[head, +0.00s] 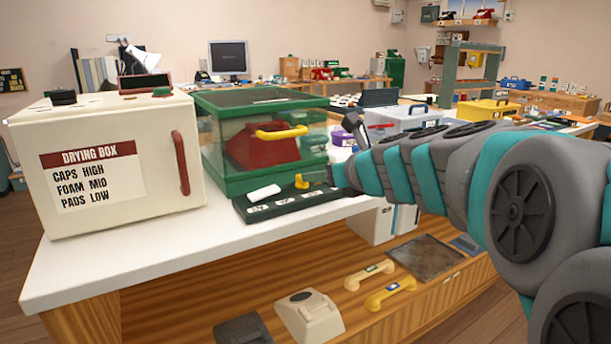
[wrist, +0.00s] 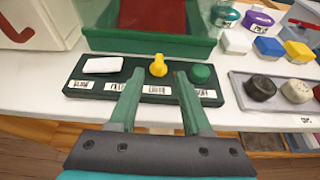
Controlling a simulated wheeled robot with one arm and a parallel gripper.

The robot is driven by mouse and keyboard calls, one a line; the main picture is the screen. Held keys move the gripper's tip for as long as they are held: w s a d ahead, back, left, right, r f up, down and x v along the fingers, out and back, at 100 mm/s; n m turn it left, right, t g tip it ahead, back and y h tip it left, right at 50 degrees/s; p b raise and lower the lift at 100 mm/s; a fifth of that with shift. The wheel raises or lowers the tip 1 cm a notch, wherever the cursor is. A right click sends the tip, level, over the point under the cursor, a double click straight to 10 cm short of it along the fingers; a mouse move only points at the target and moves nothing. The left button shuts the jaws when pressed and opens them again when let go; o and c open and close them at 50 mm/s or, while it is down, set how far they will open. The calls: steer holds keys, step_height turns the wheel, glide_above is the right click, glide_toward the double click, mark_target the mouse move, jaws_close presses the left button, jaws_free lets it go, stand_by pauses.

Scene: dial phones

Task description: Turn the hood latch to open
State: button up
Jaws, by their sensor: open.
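The yellow knob, which looks like the latch, also shows in the head view (head: 301,182). My gripper (wrist: 156,77) is open and empty. Its green fingers reach over the strip's near edge, either side of the knob's line and short of it. Contact is not visible.
A cream drying box (head: 110,205) stands left of the hood on the white counter (head: 150,250). Right of the strip, a grey tray (wrist: 240,90) holds round caps, with colored blocks behind it. Handsets and a phone shell sit on the wooden shelf below.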

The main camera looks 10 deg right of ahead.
steer(key=x, duration=0.6)
steer(key=shift+w+a+f+b, duration=0.15)
steer(key=shift+w+f+b, duration=0.1)
steer(key=shift+w+b, duration=0.05)
jaws_close()
stand_by(0.4)
